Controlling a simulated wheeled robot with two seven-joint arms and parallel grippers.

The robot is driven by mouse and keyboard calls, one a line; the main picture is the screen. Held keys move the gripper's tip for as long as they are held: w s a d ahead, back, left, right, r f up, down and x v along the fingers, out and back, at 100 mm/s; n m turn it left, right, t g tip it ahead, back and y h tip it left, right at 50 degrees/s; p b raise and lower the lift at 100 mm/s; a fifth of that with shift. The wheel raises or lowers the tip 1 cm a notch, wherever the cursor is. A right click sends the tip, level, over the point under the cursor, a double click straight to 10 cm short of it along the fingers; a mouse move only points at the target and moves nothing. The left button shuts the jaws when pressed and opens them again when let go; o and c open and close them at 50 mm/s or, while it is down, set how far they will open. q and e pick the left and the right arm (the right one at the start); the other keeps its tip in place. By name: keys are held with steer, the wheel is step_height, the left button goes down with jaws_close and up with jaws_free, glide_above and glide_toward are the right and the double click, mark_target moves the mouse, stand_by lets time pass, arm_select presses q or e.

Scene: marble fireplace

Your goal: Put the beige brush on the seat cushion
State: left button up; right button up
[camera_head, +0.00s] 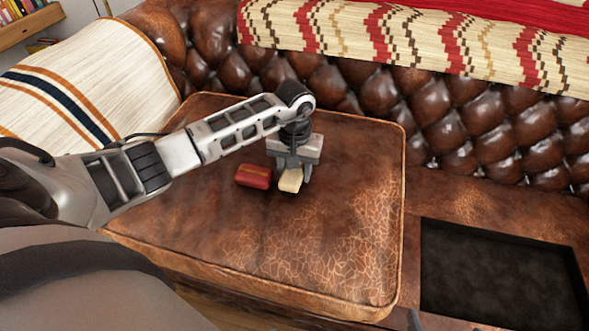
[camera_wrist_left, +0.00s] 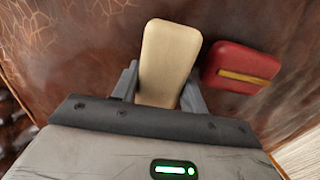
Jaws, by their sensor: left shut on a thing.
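The beige brush (camera_head: 290,180) is a pale rounded block held between the fingers of my left gripper (camera_head: 291,176). In the left wrist view the brush (camera_wrist_left: 168,60) sticks out past the two grey fingers (camera_wrist_left: 158,88), which are shut on it. It is over the brown leather seat cushion (camera_head: 340,230); I cannot tell whether it touches the leather. The cushion's leather also fills the background of the left wrist view (camera_wrist_left: 70,50). My right gripper is not identifiable in either view.
A red block with a yellow stripe (camera_head: 254,176) lies on the cushion just left of the brush. A dark open tray (camera_head: 500,270) is at the right. The tufted backrest (camera_head: 450,120) rises behind. The cushion's front and right areas are clear.

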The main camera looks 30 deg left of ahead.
arm_select(q)
steer(key=shift+f, duration=0.1)
steer(key=o, duration=0.6)
